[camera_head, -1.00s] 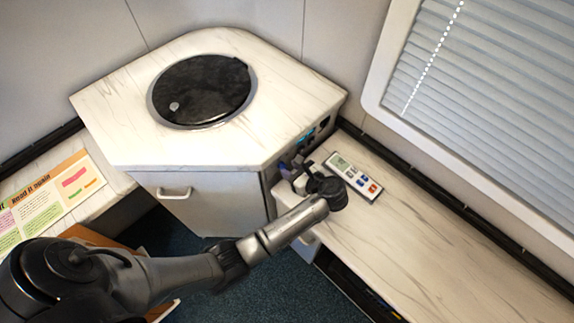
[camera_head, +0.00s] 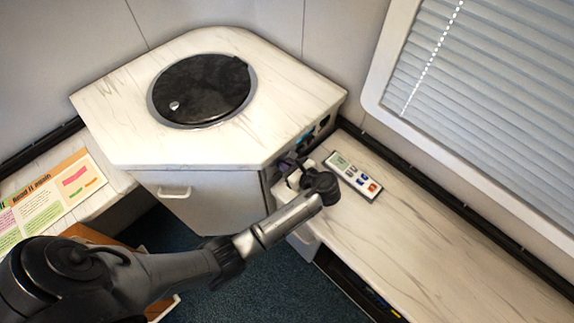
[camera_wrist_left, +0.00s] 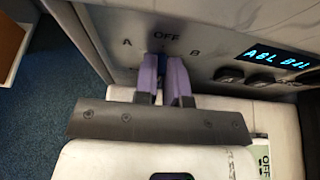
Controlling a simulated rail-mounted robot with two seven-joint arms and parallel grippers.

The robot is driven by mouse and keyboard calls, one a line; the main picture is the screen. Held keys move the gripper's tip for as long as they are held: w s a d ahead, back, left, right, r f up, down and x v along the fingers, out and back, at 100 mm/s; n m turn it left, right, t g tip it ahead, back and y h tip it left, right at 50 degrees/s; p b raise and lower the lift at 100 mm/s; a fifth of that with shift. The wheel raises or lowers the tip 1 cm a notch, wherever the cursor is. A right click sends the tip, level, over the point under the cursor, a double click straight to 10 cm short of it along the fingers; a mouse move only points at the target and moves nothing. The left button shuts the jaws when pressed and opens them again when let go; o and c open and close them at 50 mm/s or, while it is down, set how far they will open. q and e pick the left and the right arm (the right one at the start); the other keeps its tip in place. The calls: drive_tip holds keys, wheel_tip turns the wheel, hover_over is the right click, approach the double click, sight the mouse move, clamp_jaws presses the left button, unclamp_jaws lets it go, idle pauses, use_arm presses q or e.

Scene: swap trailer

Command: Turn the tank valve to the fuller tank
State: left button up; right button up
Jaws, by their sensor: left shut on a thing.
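The valve panel (camera_wrist_left: 215,28) carries the labels A, OFF and B. A blue valve handle (camera_wrist_left: 161,58), mostly hidden by my fingers, sits just below OFF. My left gripper (camera_wrist_left: 165,68) has purple fingers and is shut on this handle, which appears to point up to OFF. A blue display (camera_wrist_left: 281,58) right of the valve shows readings for A and B; I read about "A6L B1L", but the digits are unclear. In the head view my left gripper (camera_head: 287,165) is at the cabinet's side, where the valve is hidden. My right gripper is not in view.
Dark knobs (camera_wrist_left: 229,75) sit under the display. A white remote (camera_head: 353,176) lies on the right bench (camera_head: 430,225), close to my wrist. The corner cabinet (camera_head: 150,130) has a round black lid (camera_head: 203,88) on top. A colourful sheet (camera_head: 55,205) lies at left.

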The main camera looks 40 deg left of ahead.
use_arm(q)
clamp_jaws()
drive_tip(key=shift+s+r+n+t+p, duration=0.15)
drive_tip(key=shift+s+n+t+p, duration=0.1)
drive_tip(key=shift+n+t+p, duration=0.4)
drive_tip(key=shift+s+n+t+p, duration=0.2)
drive_tip(key=shift+n+t+p, duration=0.4)
drive_tip(key=shift+n, duration=0.35)
drive_tip(key=shift+s+f+n+t, duration=0.2)
drive_tip(key=shift+f+n+t, duration=0.25)
drive_tip(key=shift+n, duration=0.45)
drive_tip(key=shift+s+f+n+t+y+b, duration=0.15)
drive_tip(key=shift+n+t+y+b, duration=0.35)
drive_tip(key=shift+n+b, duration=0.4)
drive_tip(key=shift+n+t, duration=0.3)
drive_tip(key=shift+a, duration=0.1)
